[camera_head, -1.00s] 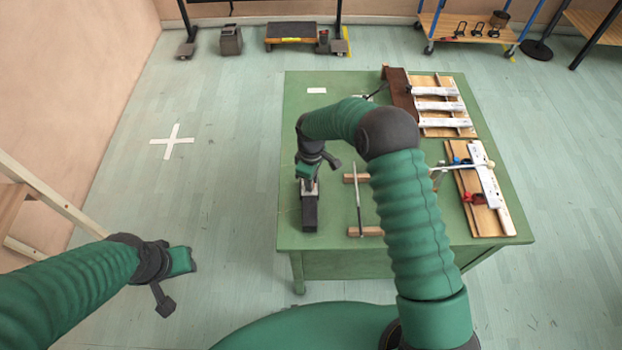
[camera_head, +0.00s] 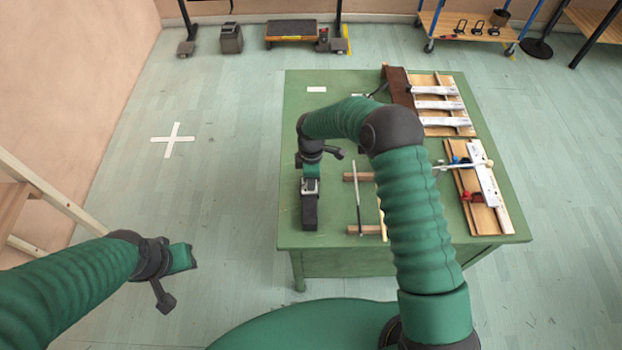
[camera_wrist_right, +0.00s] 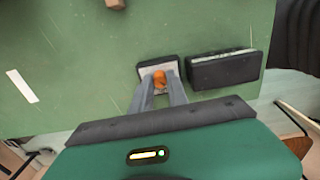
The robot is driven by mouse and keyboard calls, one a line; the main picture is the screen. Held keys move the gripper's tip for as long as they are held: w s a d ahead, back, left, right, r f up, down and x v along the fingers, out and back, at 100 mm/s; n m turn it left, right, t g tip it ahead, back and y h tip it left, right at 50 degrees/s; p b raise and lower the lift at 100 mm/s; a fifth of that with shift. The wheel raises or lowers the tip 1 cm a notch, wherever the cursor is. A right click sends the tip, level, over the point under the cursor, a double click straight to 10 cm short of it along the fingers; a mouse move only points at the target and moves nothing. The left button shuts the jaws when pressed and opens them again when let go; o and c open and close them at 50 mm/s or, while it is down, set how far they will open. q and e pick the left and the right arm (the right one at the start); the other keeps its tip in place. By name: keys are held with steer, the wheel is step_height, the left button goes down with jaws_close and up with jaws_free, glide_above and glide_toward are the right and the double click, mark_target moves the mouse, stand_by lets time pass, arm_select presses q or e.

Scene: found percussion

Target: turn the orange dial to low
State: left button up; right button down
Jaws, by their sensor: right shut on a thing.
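The orange dial (camera_wrist_right: 159,79) sits on a small dark box with a pale top (camera_wrist_right: 146,72) in the right wrist view. My right gripper (camera_wrist_right: 161,88) has its two grey fingers on either side of the dial and is shut on it. In the head view the right gripper (camera_head: 311,180) points down over the small box (camera_head: 310,190) at the table's left side; the dial is hidden there. My left gripper (camera_head: 183,258) hangs over the floor at the left, away from the table; its jaws are not clear.
A black block (camera_head: 309,214) lies close beside the dial's box on the green table (camera_head: 330,262). A wooden-ended rack with a thin rod (camera_head: 358,200) stands to the right. Boards with metal bars (camera_head: 436,104) lie farther right.

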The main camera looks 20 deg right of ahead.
steer(key=c, duration=1.3)
jaws_free()
step_height(320, 180, up, 17)
steer(key=shift+f, duration=0.15)
steer(key=s+d+f+m+t, duration=0.1)
steer(key=s+d+m+t, duration=0.1)
steer(key=s+m, duration=1.3)
steer(key=s+d, duration=0.1)
steer(key=s, duration=0.6)
steer(key=shift+d+f+t, duration=0.15)
steer(key=shift+t, duration=0.15)
